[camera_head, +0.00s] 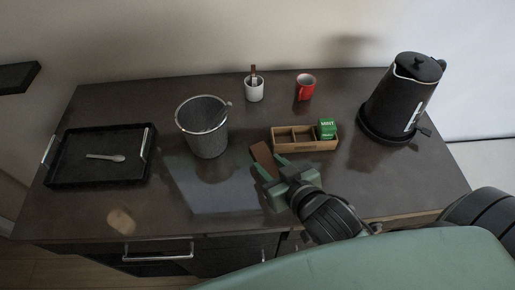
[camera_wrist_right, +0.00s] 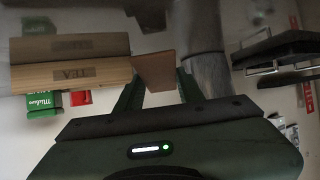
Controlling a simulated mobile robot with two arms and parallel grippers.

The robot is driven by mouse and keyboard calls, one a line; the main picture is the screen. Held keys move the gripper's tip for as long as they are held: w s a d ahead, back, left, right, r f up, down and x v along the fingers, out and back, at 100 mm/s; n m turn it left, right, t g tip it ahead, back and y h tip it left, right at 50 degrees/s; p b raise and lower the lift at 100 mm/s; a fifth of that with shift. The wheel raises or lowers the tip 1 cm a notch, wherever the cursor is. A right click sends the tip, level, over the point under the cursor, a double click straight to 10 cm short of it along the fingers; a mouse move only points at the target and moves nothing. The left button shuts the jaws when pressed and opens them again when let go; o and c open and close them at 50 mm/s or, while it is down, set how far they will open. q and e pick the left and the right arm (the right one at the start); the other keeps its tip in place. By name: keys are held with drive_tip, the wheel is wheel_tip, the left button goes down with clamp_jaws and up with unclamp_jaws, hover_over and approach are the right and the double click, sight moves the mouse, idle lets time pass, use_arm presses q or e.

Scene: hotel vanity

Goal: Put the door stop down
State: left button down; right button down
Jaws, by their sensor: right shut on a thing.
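The brown wedge-shaped door stop (camera_head: 263,156) is between the green fingers of my right gripper (camera_head: 268,171), which is shut on it. It is over the vanity top, left of the wooden tea box. In the right wrist view the door stop (camera_wrist_right: 154,71) sticks out past the fingertips of my right gripper (camera_wrist_right: 160,92). I cannot tell whether it touches the surface. My left gripper is not in view.
The wooden tea box (camera_head: 306,146) holds a green mint packet (camera_head: 327,128). The vanity's front middle (camera_head: 190,200) is clear.

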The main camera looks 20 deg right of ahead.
sight(274, 176)
drive_tip(key=s, duration=0.1)
drive_tip(key=s+p, duration=0.1)
drive_tip(key=s, duration=0.2)
drive_tip(key=shift+s+d+p, duration=0.25)
drive_tip(key=shift+s+p, duration=0.05)
drive_tip(key=shift+s, duration=0.1)
drive_tip(key=w+d+r+m, duration=0.1)
drive_tip(key=w+r, duration=0.7)
drive_tip(key=w, duration=0.4)
drive_tip(key=w+r, duration=0.2)
drive_tip(key=r, duration=0.5)
drive_tip(key=w+d+r+h, duration=0.1)
drive_tip(key=w+r, duration=0.2)
drive_tip(key=r, duration=0.5)
drive_tip(key=shift+w, duration=0.25)
drive_tip(key=shift+d, duration=0.1)
